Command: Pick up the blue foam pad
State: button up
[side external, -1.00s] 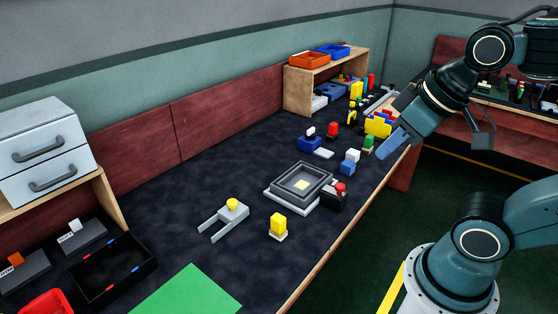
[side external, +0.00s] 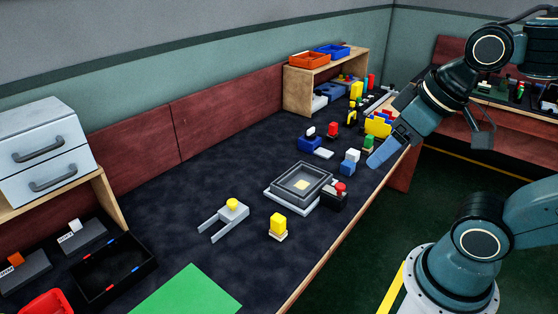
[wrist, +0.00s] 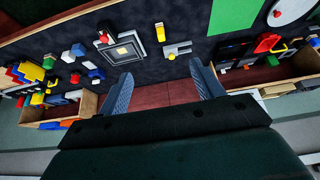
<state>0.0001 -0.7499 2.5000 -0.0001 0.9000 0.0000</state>
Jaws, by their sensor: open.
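I cannot tell for sure which thing is the blue foam pad. A small blue block (side external: 347,168) with a white block against it lies on the dark bench, right of the grey tray; it also shows in the wrist view (wrist: 78,49). A blue piece with a white top (side external: 309,144) lies further back, and it also shows in the wrist view (wrist: 97,74). My gripper (side external: 376,162) hangs in the air above the bench's front edge, right of the small blue block. In the wrist view its blue fingers (wrist: 161,88) are apart with nothing between them.
A yellow block (side external: 278,223) and a grey fork-shaped holder (side external: 225,217) stand nearer. Several coloured blocks crowd the far end by a wooden shelf (side external: 298,90). The bench's back middle is clear.

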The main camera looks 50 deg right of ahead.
jog(key=w+d+r+m+g, duration=0.1)
jog(key=w+d+m, duration=0.15)
jog(key=w, duration=0.25)
jog(key=w+d+r+m, duration=0.1)
jog(key=w+d+m, duration=0.15)
jog(key=w, duration=0.25)
jog(key=m+g, duration=0.5)
jog(key=m, duration=0.9)
send_over(349, 163)
notch_tip(349, 163, down, 25)
jog(key=shift+s+f, duration=0.1)
jog(key=shift+f, duration=4.2)
